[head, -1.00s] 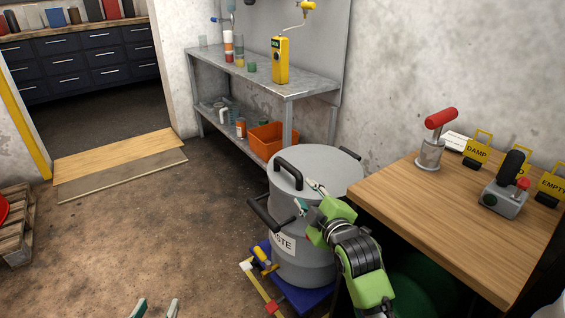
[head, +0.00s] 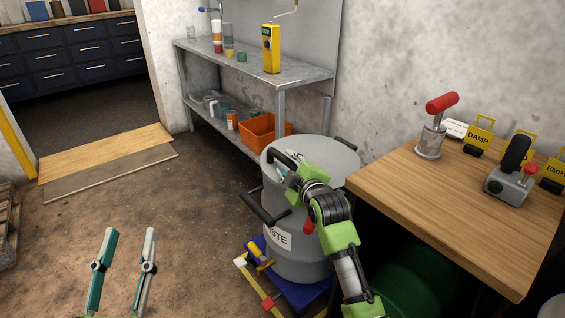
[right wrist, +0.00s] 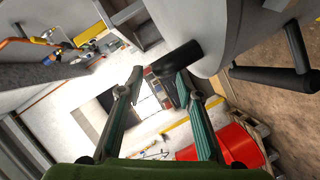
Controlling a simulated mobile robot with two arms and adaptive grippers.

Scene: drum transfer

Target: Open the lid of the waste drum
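The grey waste drum (head: 290,245) stands upright with its lid (head: 325,155) on top. A black handle (head: 283,160) rises from the near left part of the lid. My right gripper (head: 290,170) is at this lid handle, its fingers partly hidden by its own wrist. In the right wrist view its fingers (right wrist: 158,75) are spread, with the black lid handle (right wrist: 178,60) just beyond and close to the right fingertip. I cannot tell whether they touch. My left gripper (head: 128,240) is open and empty over the floor at the lower left.
The drum stands on a blue base (head: 305,293). Black side handles (head: 262,209) stick out from it. A wooden table (head: 450,205) with a red-handled device (head: 436,125) is close on the right. A metal shelf (head: 300,75) stands behind. The floor left of the drum is clear.

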